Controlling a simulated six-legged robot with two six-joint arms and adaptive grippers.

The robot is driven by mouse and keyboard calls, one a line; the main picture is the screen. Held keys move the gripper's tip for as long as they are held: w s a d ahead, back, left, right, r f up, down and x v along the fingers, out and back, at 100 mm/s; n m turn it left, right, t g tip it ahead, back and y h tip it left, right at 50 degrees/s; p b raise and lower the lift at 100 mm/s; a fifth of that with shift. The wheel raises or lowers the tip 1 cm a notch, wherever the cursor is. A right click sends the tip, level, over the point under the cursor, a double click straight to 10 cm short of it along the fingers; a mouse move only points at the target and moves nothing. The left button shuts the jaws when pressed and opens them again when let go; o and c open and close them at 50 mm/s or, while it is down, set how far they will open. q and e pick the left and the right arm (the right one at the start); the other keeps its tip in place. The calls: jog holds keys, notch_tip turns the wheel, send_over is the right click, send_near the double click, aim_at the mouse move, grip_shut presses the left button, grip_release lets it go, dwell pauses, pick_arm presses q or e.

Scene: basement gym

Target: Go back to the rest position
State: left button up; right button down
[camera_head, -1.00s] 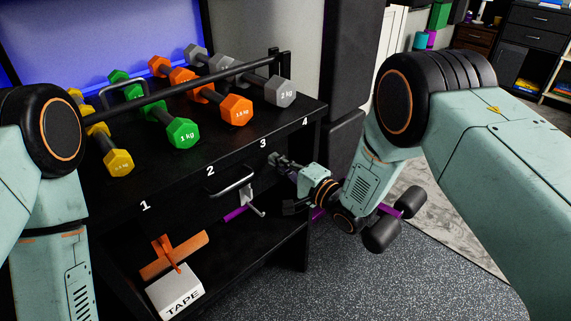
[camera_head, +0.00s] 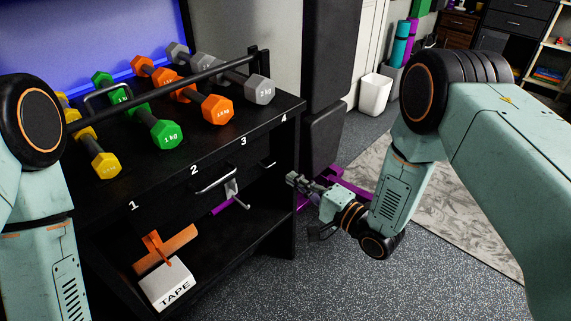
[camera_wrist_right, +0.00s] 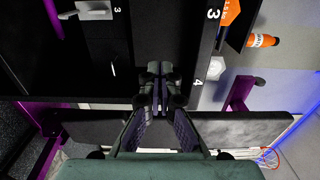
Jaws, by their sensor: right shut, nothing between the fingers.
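My right gripper (camera_head: 304,206) is shut and empty. It hangs over the floor just right of the black rack's right end, apart from it. The right wrist view shows its fingers (camera_wrist_right: 158,88) together with nothing between them. My left arm (camera_head: 42,190) comes in at the left edge of the head view; its gripper is out of the picture. The black dumbbell rack (camera_head: 190,172) carries yellow, green, orange and grey dumbbells, with position labels 1 to 4 along its front edge.
A white TAPE box (camera_head: 168,285) and an orange item (camera_head: 176,245) sit on the rack's lower shelf. A black padded bench (camera_head: 325,135) with a purple frame stands behind my right gripper. A white bin (camera_head: 375,94) is farther back. Grey speckled floor (camera_head: 330,285) is clear in front.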

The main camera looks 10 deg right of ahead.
jog(key=s+d+f+n+g+h, duration=0.3)
jog(key=s+f+n+h, duration=0.1)
jog(key=s+f, duration=0.3)
jog(key=s+d+f+n+g+h, duration=0.3)
jog(key=s+d+f+h, duration=0.1)
jog(key=s+f, duration=0.35)
pick_arm(q)
notch_tip(320, 180, up, 2)
jog(key=shift+r+p, duration=0.25)
jog(key=shift+p, duration=0.95)
pick_arm(e)
jog(key=s+d+n+g+h, duration=0.1)
jog(key=s+g, duration=0.3)
jog(key=s, duration=0.7)
jog(key=s+d+r+n+g+h, duration=0.1)
jog(key=s+d+n+g+h, duration=0.1)
jog(key=s, duration=1)
jog(key=shift+d+r+g, duration=0.2)
jog(key=shift+d+g, duration=0.6)
jog(key=shift+g, duration=0.3)
pick_arm(q)
jog(key=shift+w, duration=0.1)
jog(key=shift+a, duration=0.1)
